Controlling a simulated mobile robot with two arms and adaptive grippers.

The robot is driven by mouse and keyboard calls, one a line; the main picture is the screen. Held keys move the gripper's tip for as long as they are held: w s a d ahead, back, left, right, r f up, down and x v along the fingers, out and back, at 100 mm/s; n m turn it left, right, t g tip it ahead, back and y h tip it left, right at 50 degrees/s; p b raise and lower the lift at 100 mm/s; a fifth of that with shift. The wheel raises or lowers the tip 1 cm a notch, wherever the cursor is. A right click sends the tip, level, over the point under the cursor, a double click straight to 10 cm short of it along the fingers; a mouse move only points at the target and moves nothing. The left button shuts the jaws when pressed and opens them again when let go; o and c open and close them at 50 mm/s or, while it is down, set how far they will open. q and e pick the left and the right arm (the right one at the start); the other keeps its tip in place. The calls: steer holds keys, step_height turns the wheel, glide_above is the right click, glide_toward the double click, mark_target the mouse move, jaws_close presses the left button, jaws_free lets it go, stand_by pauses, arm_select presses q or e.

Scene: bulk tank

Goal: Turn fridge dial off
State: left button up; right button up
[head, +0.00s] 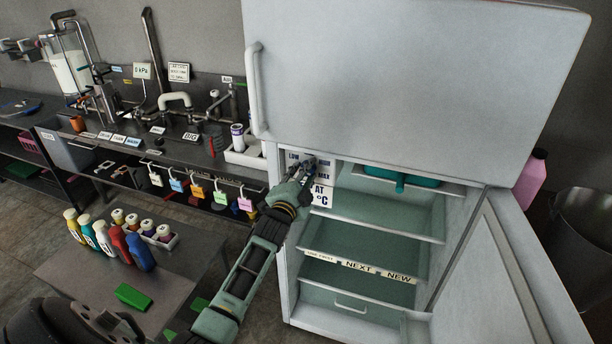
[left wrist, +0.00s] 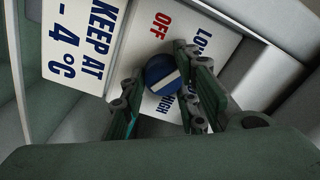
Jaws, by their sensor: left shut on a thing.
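The fridge (head: 420,60) stands at the right with its lower door open to the right. Its dial is a round blue knob (left wrist: 162,76) with a white stripe, on a white plate (left wrist: 185,50) marked with a red OFF and blue LOW and HIGH. In the left wrist view the stripe slants across the knob; I cannot tell which end is the pointer. My left gripper (head: 308,166) is at this plate, shut on the dial, one finger on each side. In the head view the gripper mostly hides the dial. My right gripper is not in view.
A "KEEP AT -4 °C" sign (left wrist: 85,30) is beside the dial plate. The open lower fridge door (head: 510,265) fills the lower right. A low table (head: 75,268) with several coloured bottles stands left of my arm. A bench with pipework (head: 175,100) runs behind.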

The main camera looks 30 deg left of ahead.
arm_select(q)
steer(key=shift+d+f, duration=0.15)
steer(key=shift+f, duration=0.2)
steer(key=shift+c, duration=0.6)
steer(key=shift+f+n, duration=0.1)
steer(key=shift+n, duration=0.2)
steer(key=n, duration=0.3)
steer(key=n+p, duration=0.1)
steer(key=n, duration=0.6)
steer(key=shift+d, duration=0.3)
steer(key=shift+n+p, duration=0.3)
steer(key=shift+n, duration=0.3)
steer(key=o, duration=0.7)
steer(key=shift+o, duration=1.4)
steer(key=shift+d+r, duration=0.2)
steer(key=shift+r, duration=0.1)
